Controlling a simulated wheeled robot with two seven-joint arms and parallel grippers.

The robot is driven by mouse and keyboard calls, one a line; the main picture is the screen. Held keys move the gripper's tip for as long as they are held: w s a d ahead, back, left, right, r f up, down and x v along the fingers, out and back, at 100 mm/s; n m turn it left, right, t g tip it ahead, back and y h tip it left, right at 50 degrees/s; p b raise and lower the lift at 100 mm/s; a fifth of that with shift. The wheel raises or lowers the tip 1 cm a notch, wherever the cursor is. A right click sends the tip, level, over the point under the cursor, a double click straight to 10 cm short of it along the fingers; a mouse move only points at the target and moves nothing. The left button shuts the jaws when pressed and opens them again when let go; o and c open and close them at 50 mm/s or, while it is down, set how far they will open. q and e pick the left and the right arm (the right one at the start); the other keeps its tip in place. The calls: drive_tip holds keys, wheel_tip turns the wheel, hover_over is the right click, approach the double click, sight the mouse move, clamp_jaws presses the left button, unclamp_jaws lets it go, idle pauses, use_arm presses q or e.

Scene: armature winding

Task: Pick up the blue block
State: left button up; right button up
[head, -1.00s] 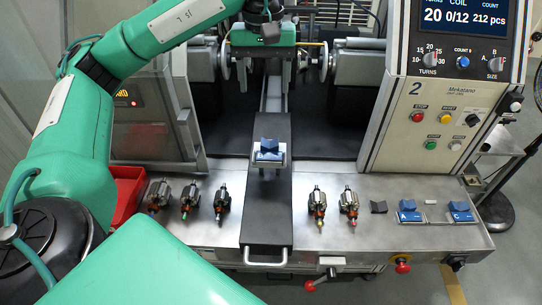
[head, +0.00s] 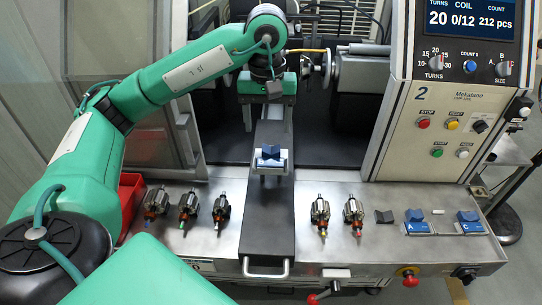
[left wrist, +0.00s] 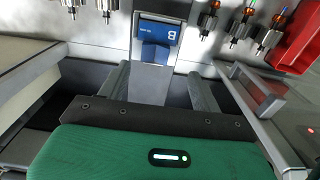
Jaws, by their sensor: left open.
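A blue block (head: 270,152) with a notched top sits on a small light holder on the dark central slide. In the left wrist view this blue block (left wrist: 156,52) has a face marked B and lies beyond the fingertips. My left gripper (head: 269,106) is open and empty, behind the block and apart from it. Its two grey fingers (left wrist: 158,84) are spread in the left wrist view, with the block roughly in line with the gap. Two more blue blocks, marked A (head: 416,221) and C (head: 469,221), sit at the right of the table. My right gripper is not in view.
Several armatures (head: 188,205) lie on the metal table on both sides of the slide (head: 265,222). A red bin (head: 131,198) is at left. The control panel (head: 450,110) stands at right, the winding machine behind.

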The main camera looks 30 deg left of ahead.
sight(272, 150)
use_arm(q)
drive_tip(key=shift+f, duration=1.15)
drive_tip(key=shift+w+d+f+p, duration=0.2)
drive_tip(key=shift+f+p, duration=0.5)
drive_tip(key=shift+f, duration=0.25)
drive_tip(key=shift+w+d+f+p, duration=0.1)
drive_tip(key=shift+w+f+p, duration=0.1)
drive_tip(key=shift+f+p, duration=0.6)
drive_tip(key=shift+a+f, duration=0.1)
drive_tip(key=shift+f, duration=0.75)
drive_tip(key=c, duration=1.2)
drive_tip(key=shift+o, duration=0.2)
drive_tip(key=shift+r, duration=0.15)
